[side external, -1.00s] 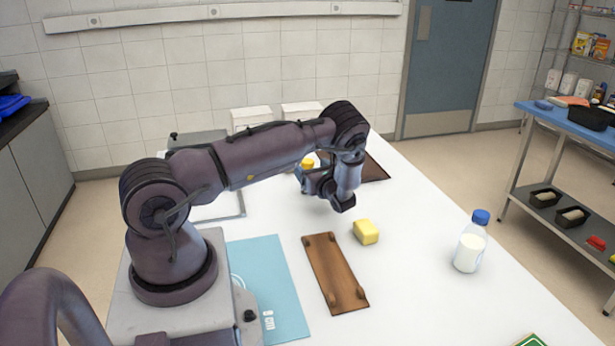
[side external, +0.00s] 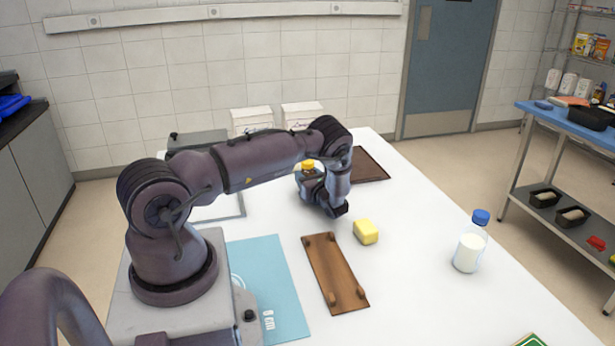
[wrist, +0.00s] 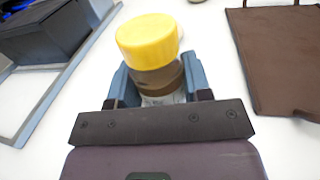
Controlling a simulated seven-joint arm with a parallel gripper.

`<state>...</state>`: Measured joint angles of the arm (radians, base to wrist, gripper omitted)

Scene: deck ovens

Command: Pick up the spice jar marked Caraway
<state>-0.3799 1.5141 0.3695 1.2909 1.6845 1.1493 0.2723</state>
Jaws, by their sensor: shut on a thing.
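A jar with a yellow lid (wrist: 149,40) stands between the blue fingers of my gripper (wrist: 152,84) in the wrist view. My gripper is shut on the jar's body, just below the lid. The jar's label is mostly hidden by the gripper, and I cannot read a name on it. In the side external view the yellow lid (side external: 308,165) shows just behind my wrist, and the fingers are largely hidden. The jar looks upright at the far part of the white table; I cannot tell whether it touches the table.
A brown tray (wrist: 285,60) lies to the right of the jar, and a dark box (wrist: 55,30) in a grey frame to the left. A wooden board (side external: 336,273), a yellow block (side external: 366,232) and a milk bottle (side external: 469,245) stand nearer the camera.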

